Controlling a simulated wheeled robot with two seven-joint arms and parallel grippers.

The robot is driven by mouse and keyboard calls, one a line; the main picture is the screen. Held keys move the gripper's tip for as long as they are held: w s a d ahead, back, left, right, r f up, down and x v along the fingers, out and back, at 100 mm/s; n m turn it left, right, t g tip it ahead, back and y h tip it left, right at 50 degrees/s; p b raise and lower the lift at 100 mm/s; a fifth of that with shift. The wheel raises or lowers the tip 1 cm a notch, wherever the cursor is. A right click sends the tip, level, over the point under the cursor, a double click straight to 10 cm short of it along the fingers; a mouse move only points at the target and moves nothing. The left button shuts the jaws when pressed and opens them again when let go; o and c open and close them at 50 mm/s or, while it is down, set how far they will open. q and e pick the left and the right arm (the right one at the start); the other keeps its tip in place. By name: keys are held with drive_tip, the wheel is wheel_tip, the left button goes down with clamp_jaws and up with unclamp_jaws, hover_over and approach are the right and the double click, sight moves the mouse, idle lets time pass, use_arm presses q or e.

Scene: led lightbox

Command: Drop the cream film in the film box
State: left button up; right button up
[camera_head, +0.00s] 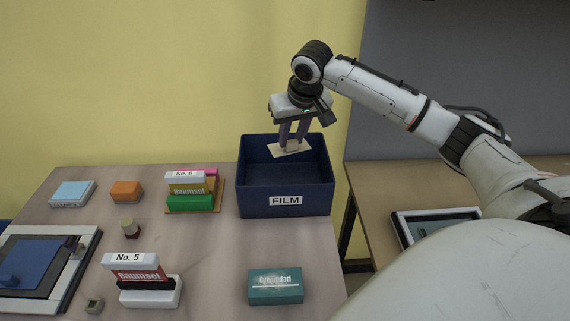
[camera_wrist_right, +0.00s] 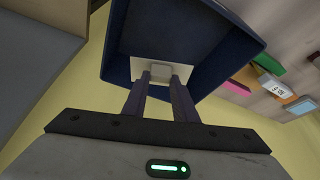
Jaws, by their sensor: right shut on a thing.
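The cream film (camera_head: 290,149) is a flat pale sheet with a small light grey block on it, held between the fingers of my right gripper (camera_head: 291,143). The gripper is shut on it and points down. The film is over the open dark blue film box (camera_head: 286,200), which has a white FILM label on its front. In the right wrist view the film (camera_wrist_right: 148,70) shows at the fingertips (camera_wrist_right: 162,75), in front of the box's interior (camera_wrist_right: 232,22). I cannot tell exactly how high the film is above the box floor. My left gripper is not in view.
Left of the box stand stacked coloured boxes marked No. 6 (camera_head: 190,203), with orange (camera_head: 126,191) and light blue (camera_head: 73,193) boxes beyond. A No. 5 stack (camera_head: 148,296) and a teal box (camera_head: 275,287) are nearer. A framed panel (camera_head: 76,293) lies at left.

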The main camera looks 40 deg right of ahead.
drive_tip(key=shift+f, duration=0.85)
drive_tip(key=o, duration=1.1)
drive_tip(key=v, duration=1)
drive_tip(key=shift+s+r, duration=0.1)
drive_tip(key=shift+s, duration=0.05)
